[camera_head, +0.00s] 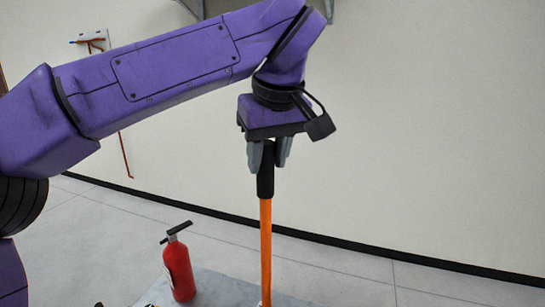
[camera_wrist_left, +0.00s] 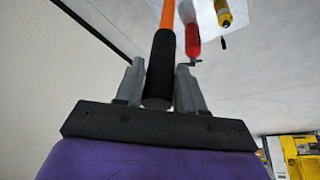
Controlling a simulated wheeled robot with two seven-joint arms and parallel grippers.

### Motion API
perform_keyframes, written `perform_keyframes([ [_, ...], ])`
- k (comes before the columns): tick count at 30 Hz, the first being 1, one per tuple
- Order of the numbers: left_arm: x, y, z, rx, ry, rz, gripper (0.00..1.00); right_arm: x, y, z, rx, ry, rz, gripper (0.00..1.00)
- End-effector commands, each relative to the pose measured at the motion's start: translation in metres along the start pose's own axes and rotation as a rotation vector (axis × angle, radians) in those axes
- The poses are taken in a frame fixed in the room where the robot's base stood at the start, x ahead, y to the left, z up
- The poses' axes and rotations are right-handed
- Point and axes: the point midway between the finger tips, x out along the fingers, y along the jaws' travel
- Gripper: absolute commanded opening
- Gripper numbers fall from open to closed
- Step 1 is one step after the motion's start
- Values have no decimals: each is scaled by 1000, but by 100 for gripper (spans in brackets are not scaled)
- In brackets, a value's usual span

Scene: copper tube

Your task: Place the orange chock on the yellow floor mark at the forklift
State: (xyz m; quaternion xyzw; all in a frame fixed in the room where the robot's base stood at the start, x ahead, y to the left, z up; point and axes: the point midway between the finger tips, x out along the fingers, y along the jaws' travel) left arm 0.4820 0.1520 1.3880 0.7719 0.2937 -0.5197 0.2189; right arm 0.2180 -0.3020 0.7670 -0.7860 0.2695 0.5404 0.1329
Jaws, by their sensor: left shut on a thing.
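My left gripper (camera_head: 268,160) is shut on the black grip (camera_head: 265,180) at the top of an upright orange rod (camera_head: 266,240). In the left wrist view the black grip (camera_wrist_left: 160,70) sits between the fingers (camera_wrist_left: 160,85), and the orange rod (camera_wrist_left: 167,14) runs out of the top of the picture. The rod may be the handle of the orange chock; no chock block shows, as the lower end is out of view. The yellow floor mark and the forklift cannot be made out for sure. My right gripper is not in view.
A red fire extinguisher (camera_head: 180,268) stands on a grey surface (camera_head: 215,290), left of the rod. A yellow cylinder (camera_wrist_left: 223,12) is near it in the wrist view. Yellow equipment (camera_wrist_left: 300,155) shows at lower right there. A pale wall (camera_head: 430,130) stands behind; floor at right is clear.

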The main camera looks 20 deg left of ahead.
Motion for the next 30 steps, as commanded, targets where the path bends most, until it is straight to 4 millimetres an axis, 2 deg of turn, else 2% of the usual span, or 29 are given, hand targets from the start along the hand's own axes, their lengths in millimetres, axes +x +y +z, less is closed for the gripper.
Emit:
perform_keyframes([
  [3,16,0,6,0,3,8,0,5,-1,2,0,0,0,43],
  [7,25,0,10,1,4,9,0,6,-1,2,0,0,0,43],
  [14,52,0,21,2,4,9,0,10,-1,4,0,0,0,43],
  [24,56,0,23,1,5,10,0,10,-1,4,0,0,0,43],
  [25,59,0,24,3,1,3,45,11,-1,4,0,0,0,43],
  [27,59,0,24,4,1,3,64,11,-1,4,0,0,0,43],
  [30,59,0,24,4,1,3,64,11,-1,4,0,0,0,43],
])
